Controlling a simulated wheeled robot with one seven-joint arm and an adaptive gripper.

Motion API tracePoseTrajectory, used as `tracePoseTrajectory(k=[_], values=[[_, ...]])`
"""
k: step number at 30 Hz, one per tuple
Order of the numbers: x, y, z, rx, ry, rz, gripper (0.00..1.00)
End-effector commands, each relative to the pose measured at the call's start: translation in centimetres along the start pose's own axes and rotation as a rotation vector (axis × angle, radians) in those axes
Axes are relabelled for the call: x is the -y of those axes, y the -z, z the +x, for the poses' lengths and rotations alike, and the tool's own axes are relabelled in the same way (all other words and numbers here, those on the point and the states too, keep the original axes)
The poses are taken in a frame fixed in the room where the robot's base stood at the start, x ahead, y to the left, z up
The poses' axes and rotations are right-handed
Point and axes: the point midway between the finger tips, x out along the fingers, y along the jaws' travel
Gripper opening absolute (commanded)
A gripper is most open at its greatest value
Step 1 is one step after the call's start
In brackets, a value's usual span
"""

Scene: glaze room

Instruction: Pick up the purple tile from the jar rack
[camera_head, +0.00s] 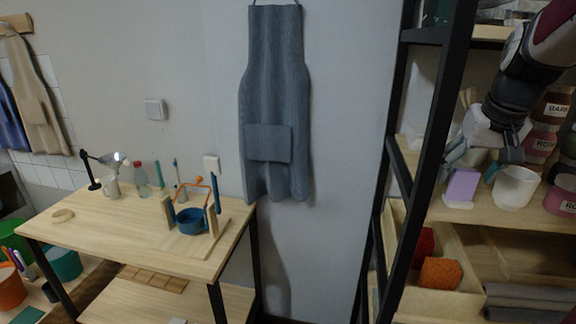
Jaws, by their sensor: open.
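The purple tile (462,185) stands upright on a shelf of the jar rack (430,208) at the right. Its lower edge rests on or near a small white piece, and I cannot tell how they join. My gripper (473,164) reaches in from the upper right with its fingers spread. It is just above the tile and slightly to its right, with nothing between the fingers. I cannot tell whether a finger touches the tile.
A white cup (515,187) stands close right of the tile. Labelled jars (552,108) crowd the shelf behind and right. The rack's black post (430,150) rises at the left. Below is a wooden drawer with red and orange blocks (439,273). A wooden table (130,228) stands left.

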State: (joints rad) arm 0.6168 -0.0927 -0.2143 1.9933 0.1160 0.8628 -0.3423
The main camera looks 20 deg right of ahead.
Motion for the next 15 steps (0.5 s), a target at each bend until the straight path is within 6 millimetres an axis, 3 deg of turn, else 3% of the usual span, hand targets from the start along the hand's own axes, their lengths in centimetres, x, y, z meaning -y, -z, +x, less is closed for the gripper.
tracePoseTrajectory(k=[6, 15], values=[[0.0, -0.1, 3.1, 0.005, 0.001, 0.0, 0.68], [0.0, 0.0, 3.8, 0.001, 0.0, 0.0, 0.68]])
